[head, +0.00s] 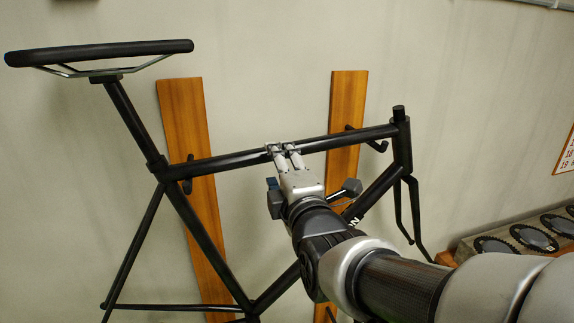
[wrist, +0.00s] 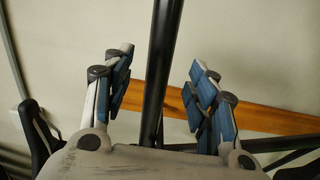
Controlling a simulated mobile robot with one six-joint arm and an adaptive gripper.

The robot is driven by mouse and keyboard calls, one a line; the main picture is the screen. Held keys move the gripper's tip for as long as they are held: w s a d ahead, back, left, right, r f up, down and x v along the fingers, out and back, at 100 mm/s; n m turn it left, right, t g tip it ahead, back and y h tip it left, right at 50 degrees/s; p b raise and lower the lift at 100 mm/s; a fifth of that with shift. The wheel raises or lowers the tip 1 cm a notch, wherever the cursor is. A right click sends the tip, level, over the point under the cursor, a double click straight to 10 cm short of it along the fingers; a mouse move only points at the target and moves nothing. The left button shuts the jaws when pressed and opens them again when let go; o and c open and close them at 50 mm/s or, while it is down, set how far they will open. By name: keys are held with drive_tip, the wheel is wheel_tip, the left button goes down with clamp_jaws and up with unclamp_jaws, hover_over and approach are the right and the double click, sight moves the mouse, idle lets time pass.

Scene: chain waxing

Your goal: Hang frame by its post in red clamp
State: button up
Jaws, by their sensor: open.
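The black bicycle frame (head: 225,161) hangs against the wall, its top tube nearly level. Its seat post (head: 127,115) rises at the left and carries a black saddle (head: 100,52). My gripper (head: 283,149) is at the middle of the top tube, with its fingers open. In the wrist view, my gripper's (wrist: 160,80) blue-padded fingers stand on either side of a black tube (wrist: 161,55), with gaps between pads and tube. I see no red clamp in either view.
Two wooden boards (head: 185,110) (head: 347,95) on the wall bear dark hooks (head: 187,183) (head: 379,146) near the top tube. At the lower right, several chainrings (head: 533,237) lie on a grey surface. My arm covers the lower middle of the head view.

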drive_tip(key=shift+x, duration=3.55)
drive_tip(key=shift+c, duration=0.2)
clamp_jaws()
drive_tip(key=shift+r+p, duration=0.6)
drive_tip(key=shift+r, duration=1.15)
drive_tip(key=b+v, duration=0.3)
drive_tip(key=v, duration=2.1)
